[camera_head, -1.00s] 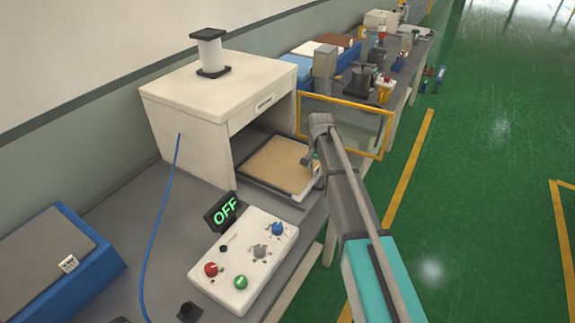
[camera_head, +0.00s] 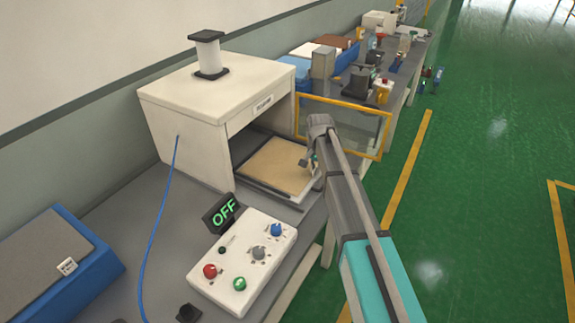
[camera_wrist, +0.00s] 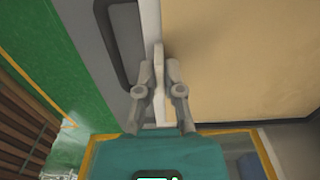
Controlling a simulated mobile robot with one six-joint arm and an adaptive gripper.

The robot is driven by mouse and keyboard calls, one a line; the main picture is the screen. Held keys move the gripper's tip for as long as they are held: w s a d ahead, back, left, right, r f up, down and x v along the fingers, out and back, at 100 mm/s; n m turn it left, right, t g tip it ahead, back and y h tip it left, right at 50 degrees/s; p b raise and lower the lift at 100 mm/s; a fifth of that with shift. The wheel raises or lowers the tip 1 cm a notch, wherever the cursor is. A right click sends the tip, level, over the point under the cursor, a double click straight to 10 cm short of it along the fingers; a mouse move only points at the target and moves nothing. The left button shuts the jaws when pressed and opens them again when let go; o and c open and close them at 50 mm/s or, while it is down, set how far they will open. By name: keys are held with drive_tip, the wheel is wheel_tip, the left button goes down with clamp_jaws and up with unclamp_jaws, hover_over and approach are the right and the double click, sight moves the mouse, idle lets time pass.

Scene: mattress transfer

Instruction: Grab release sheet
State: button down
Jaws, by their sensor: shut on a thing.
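The release sheet (camera_head: 272,168) is a flat tan square on the dark tray at the mouth of the white press box. In the wrist view the tan sheet (camera_wrist: 235,60) fills the upper right. My gripper (camera_head: 310,162) is at the sheet's right edge in the head view. In the wrist view my gripper (camera_wrist: 158,88) has its fingers close together on a thin pale edge beside the sheet. The exact contact is partly hidden by the fingers. The tray's dark handle (camera_wrist: 112,50) lies left of the fingers, apart from them.
The white press box (camera_head: 195,110) stands behind the tray. A yellow-framed clear panel (camera_head: 345,125) is just beyond my arm. A control box (camera_head: 245,262) with knobs and an OFF sign (camera_head: 224,213) sits in front. The green floor to the right is open.

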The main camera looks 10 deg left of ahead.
drive_tip(key=shift+r, duration=0.15)
wheel_tip(320, 180, up, 10)
drive_tip(key=p, duration=1)
idle(0.8)
